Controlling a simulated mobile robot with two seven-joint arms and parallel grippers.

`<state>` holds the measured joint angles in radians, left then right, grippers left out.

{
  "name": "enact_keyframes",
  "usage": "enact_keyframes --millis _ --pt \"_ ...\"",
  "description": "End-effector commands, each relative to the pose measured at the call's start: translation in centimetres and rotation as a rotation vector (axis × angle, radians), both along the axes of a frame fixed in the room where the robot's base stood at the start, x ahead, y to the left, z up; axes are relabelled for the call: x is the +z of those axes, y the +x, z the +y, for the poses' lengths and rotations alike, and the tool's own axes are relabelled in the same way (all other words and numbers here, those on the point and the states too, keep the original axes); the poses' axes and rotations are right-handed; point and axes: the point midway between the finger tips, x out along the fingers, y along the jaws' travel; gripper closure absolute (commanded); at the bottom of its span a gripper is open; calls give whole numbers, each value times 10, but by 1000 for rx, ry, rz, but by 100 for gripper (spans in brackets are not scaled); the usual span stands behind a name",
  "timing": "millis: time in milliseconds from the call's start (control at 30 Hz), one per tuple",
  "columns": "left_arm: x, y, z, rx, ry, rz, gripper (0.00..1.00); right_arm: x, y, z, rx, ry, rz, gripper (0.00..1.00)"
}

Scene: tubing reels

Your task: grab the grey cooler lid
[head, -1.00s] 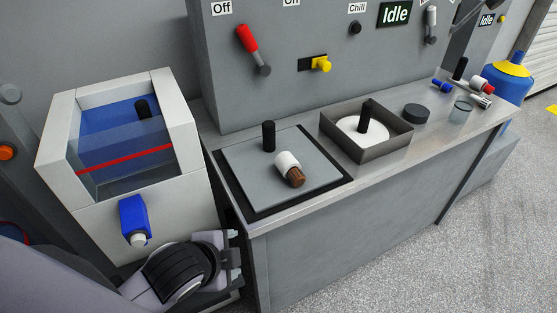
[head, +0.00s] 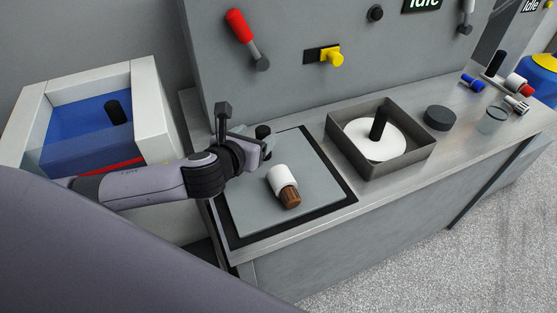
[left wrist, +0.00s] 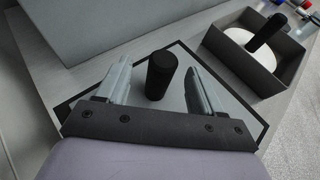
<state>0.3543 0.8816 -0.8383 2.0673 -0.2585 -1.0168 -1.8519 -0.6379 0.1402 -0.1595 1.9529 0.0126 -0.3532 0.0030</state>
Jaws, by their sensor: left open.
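The grey cooler lid (head: 258,208) is a flat square plate in a black frame on the counter. Its upright black handle (head: 263,131) stands near the lid's back left part. My left gripper (head: 246,142) is over the back left of the lid, open and empty, at the handle. In the left wrist view the handle (left wrist: 161,74) stands upright between the two spread fingers, with gaps on both sides. The gripper's fingers hide part of the handle in the head view. My right gripper is out of view.
A white tank with blue inside (head: 160,115) is at left.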

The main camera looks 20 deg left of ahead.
Motion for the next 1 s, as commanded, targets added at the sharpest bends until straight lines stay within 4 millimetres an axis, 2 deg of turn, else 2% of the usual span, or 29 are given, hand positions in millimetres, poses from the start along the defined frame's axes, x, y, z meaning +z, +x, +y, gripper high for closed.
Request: enact_keyframes --millis 167,700,1000 --pt "-6 13 0 0 -1 0 33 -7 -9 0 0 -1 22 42" --pt "-32 58 0 2 -2 1 33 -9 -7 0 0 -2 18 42" --pt "-33 61 0 1 -3 1 33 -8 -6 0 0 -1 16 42"
